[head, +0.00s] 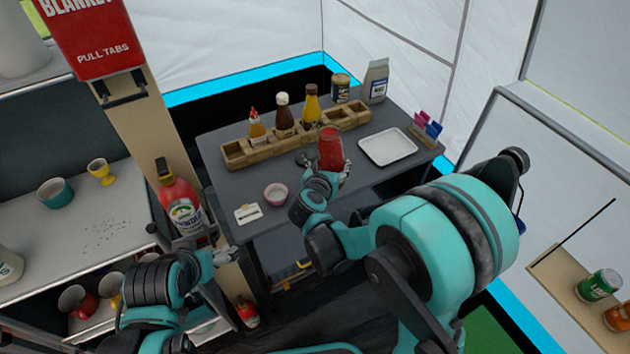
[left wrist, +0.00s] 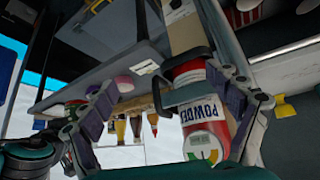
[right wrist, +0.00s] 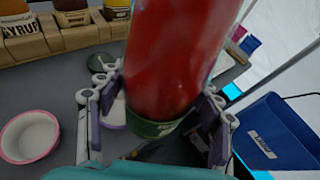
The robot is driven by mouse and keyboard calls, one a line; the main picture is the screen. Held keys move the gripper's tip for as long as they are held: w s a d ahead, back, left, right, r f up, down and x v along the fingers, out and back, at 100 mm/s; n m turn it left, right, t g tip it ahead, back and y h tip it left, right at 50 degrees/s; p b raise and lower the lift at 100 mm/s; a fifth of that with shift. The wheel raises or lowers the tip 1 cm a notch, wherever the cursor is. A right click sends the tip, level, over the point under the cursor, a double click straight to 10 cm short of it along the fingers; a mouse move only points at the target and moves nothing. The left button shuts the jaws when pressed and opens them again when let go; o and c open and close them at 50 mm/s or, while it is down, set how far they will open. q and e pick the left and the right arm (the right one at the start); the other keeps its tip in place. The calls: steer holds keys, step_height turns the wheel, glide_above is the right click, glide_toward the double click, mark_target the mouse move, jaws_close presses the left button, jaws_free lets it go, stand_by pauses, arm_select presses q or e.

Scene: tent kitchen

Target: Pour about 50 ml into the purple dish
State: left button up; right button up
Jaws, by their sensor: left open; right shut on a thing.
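My right gripper (head: 331,168) is shut around a red bottle (head: 331,147), right of and behind the dish. The bottle (right wrist: 180,45) looks roughly upright, with a dark green lower end; its top is cut off in the right wrist view. My left gripper (head: 226,256) is open and empty, low at left, well apart from the dish; its fingers show spread in the left wrist view (left wrist: 165,80).
A wooden rack (head: 235,155) holds several sauce bottles behind the dish. A white tray (head: 388,147) lies at right and a label card (head: 248,213) left of the dish. A red extinguisher (head: 180,205) is near my left gripper. A dark green round piece (head: 303,158) lies near the rack.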

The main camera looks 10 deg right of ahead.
steer(key=shift+s+d+f+n+g+h, duration=0.25)
steer(key=shift+s+d+n+g+h, duration=0.05)
steer(key=shift+d+n, duration=0.15)
steer(key=f, duration=0.1)
steer(key=d+f+b, duration=0.1)
steer(key=s+f+n, duration=0.1)
steer(key=shift+d+f+g+h+b, duration=0.1)
steer(key=shift+d+g+h+b, duration=0.1)
steer(key=shift+g+h+b, duration=0.15)
steer(key=shift+s+d+r+n+h, duration=0.25)
steer(key=shift+s+d+n, duration=0.1)
steer(key=shift+d+n, duration=0.1)
steer(key=shift+s+d+f+n+g+h, duration=0.25)
steer(key=shift+s+d+n+g+h, duration=0.5)
steer(key=shift+d+n, duration=0.3)
steer(key=shift+s+d+f+n+g+h, duration=0.25)
steer(key=shift+s+d+n+g+h, duration=0.1)
steer(key=shift+n+h, duration=0.15)
steer(key=shift+w+a+f+n, duration=0.1)
steer(key=shift+w+a+n, duration=0.05)
steer(key=shift+a+n, duration=0.1)
steer(key=shift+d+f+n+h, duration=0.15)
steer(key=shift+f+n+h, duration=0.05)
steer(key=shift+n+h, duration=0.15)
stand_by(0.7)
steer(key=shift+d, duration=0.2)
